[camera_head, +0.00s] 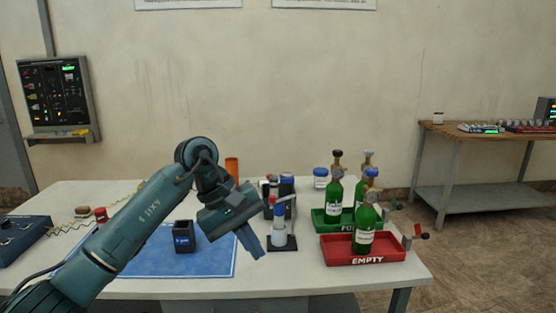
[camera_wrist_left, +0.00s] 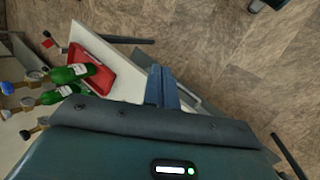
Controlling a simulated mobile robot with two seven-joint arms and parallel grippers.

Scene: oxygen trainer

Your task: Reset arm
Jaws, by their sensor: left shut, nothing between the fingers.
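My left arm reaches in from the left over the white table (camera_head: 300,285). Its gripper (camera_head: 252,243) is shut and empty, above the table between the blue mat (camera_head: 150,262) and the red tray. In the left wrist view the shut fingers (camera_wrist_left: 161,86) point toward the table edge and the floor. The right gripper is in neither view.
A red EMPTY tray (camera_head: 335,254) and a green FULL tray (camera_head: 318,221) hold green bottles at the right. A small stand (camera_head: 281,243) with a white-and-blue bottle is close behind my gripper. A dark box (camera_head: 184,237) stands on the mat.

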